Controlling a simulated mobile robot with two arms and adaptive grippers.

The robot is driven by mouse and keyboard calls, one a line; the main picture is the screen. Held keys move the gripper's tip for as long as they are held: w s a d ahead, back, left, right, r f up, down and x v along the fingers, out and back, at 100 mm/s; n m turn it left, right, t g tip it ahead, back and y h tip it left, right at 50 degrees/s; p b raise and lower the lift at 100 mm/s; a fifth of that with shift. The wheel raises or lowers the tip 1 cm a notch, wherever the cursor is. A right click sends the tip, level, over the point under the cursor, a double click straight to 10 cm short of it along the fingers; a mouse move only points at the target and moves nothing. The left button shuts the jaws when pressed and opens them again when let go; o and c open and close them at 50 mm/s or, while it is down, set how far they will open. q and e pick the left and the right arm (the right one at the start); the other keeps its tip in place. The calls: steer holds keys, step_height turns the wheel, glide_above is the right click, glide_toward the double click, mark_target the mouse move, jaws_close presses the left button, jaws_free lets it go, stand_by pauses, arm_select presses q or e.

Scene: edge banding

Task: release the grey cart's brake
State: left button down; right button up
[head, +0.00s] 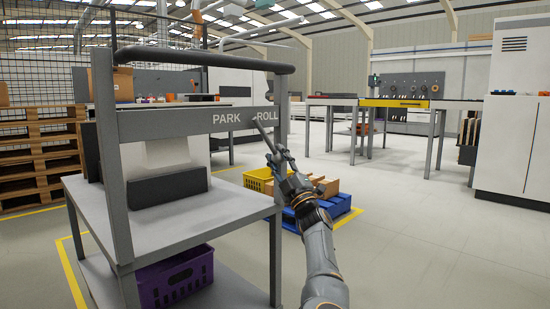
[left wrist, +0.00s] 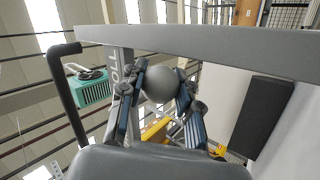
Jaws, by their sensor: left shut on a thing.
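The grey cart (head: 182,222) stands at the left of the head view, with a dark push handle (head: 205,58) on top. Its crossbar (head: 165,122) is marked PARK at left and ROLL at right. The dark brake lever (head: 263,133) slants in front of the bar, its upper end between the two words. My left gripper (head: 281,161) is at the lever's lower end. In the left wrist view its two fingers are shut on the grey ball knob (left wrist: 161,84), one on each side. My right gripper is not in view.
A purple crate (head: 176,280) sits on the cart's lower shelf. Behind my arm are a yellow crate (head: 258,179) and a blue pallet (head: 335,207) with brown pieces. Wooden pallets (head: 40,155) are stacked at left. The floor to the right (head: 430,240) is clear.

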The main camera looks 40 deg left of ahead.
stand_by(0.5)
arm_select(q)
steer(key=c, duration=0.9)
jaws_free()
steer(key=v, duration=1.2)
steer(key=shift+w, duration=0.1)
